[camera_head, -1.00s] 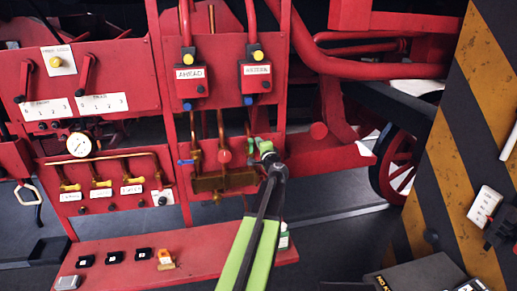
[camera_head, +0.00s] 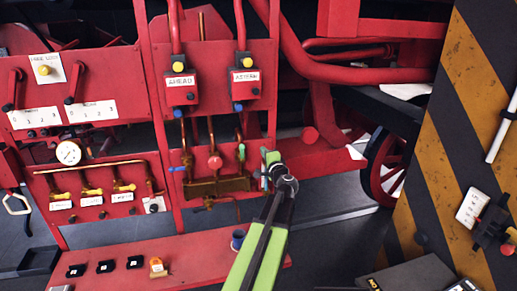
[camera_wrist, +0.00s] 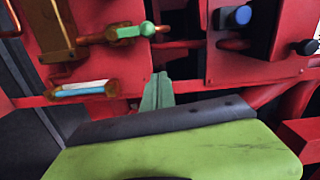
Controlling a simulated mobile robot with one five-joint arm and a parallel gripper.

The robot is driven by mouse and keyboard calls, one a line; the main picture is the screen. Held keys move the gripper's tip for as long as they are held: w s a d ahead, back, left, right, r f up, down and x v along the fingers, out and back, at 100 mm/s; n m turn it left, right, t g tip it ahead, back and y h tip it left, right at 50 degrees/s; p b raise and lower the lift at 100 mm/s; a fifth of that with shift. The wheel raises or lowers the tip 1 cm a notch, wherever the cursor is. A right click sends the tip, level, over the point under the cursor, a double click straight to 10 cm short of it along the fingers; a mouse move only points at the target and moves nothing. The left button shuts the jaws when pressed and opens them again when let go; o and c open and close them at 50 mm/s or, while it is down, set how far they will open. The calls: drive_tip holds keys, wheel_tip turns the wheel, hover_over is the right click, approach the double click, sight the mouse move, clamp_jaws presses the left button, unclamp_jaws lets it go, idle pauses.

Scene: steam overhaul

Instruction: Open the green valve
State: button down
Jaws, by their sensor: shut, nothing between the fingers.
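The green valve's lever (camera_head: 241,152) sits on a brass pipe below the ASTERN box (camera_head: 245,83) and stands upright. In the wrist view the lever (camera_wrist: 130,32) lies level across the brass fitting. My gripper (camera_head: 270,157) is to the right of the lever, apart from it. Its fingertips (camera_wrist: 157,92) are shut with nothing between them; they point toward the red panel below the lever in the wrist view. A short pale-blue tube (camera_wrist: 85,88) with brass ends lies left of the fingertips.
A red knob (camera_head: 215,162) and a blue lever (camera_head: 177,169) sit left of the green lever on the same brass manifold (camera_head: 218,186). A red shelf (camera_head: 200,258) with small items is below. A striped post (camera_head: 450,150) stands at the right.

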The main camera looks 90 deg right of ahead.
drive_tip(key=v, duration=0.4)
drive_tip(key=shift+w+a, duration=0.15)
drive_tip(key=shift+a, duration=0.15)
